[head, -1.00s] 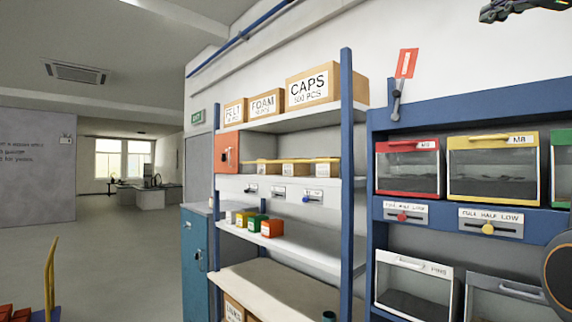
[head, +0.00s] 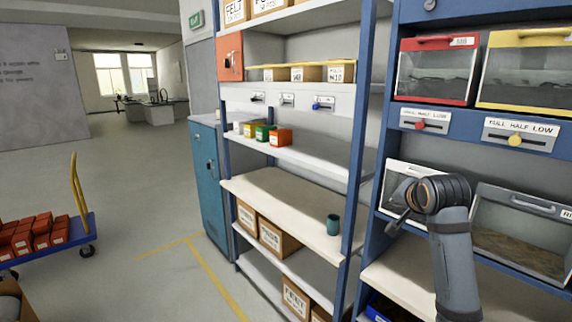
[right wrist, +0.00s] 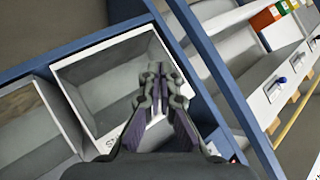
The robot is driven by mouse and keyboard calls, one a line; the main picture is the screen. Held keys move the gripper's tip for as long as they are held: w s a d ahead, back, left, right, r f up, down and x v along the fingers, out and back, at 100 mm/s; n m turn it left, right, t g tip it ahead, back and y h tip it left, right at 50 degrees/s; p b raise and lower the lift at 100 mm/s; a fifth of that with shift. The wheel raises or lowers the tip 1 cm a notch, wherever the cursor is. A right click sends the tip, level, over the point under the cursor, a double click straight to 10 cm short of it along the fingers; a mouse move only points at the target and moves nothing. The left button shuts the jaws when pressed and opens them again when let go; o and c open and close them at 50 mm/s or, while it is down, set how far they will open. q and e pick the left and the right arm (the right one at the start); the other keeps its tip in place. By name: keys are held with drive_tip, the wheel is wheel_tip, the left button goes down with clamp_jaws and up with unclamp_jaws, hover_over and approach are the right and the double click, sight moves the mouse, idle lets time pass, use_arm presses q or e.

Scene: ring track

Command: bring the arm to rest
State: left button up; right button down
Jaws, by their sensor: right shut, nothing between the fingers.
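My right arm (head: 455,262) rises at the right of the head view, in front of the lower row of bins. Its dark gripper (head: 397,222) is mostly hidden behind the wrist, with a small part showing at its left. In the right wrist view the two fingers of the gripper (right wrist: 158,72) are together and empty, in front of a white-framed clear bin (right wrist: 105,90). That bin also shows in the head view (head: 402,172), partly covered by the wrist. I cannot tell whether the fingers touch it. My left gripper is not in view.
A blue rack holds a red-framed bin (head: 437,72) and a yellow-framed bin (head: 530,75). Left of it stands a shelf with small boxes (head: 280,137) and a teal cup (head: 333,224). A blue cart (head: 75,236) carries red boxes. The floor between is clear.

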drive_tip(key=s+a+f+n+g, duration=0.1)
drive_tip(key=s+f+n, duration=0.1)
drive_tip(key=s+f, duration=0.5)
drive_tip(key=s+a+f+n+g, duration=0.15)
drive_tip(key=s+f, duration=0.25)
drive_tip(key=f, duration=0.6)
drive_tip(key=s+a+f+n+g, duration=0.1)
drive_tip(key=s+f+n+g, duration=0.1)
drive_tip(key=s+f, duration=0.5)
drive_tip(key=s+a+f+n+g, duration=0.1)
drive_tip(key=s+f+n+g, duration=0.1)
drive_tip(key=s+f, duration=0.55)
drive_tip(key=s+f+n+g, duration=0.25)
drive_tip(key=s+f, duration=0.25)
drive_tip(key=s, duration=0.6)
wheel_tip(320, 180, down, 27)
drive_tip(key=s+d+b, duration=0.1)
drive_tip(key=s+d, duration=0.1)
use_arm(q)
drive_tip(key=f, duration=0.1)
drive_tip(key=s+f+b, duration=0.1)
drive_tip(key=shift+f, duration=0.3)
use_arm(e)
drive_tip(key=s+d+f+g, duration=0.1)
drive_tip(key=s+f, duration=1.6)
drive_tip(key=s, duration=0.1)
drive_tip(key=shift+s+d+f+y, duration=0.15)
drive_tip(key=shift+d+f+y, duration=0.1)
drive_tip(key=shift+y, duration=0.15)
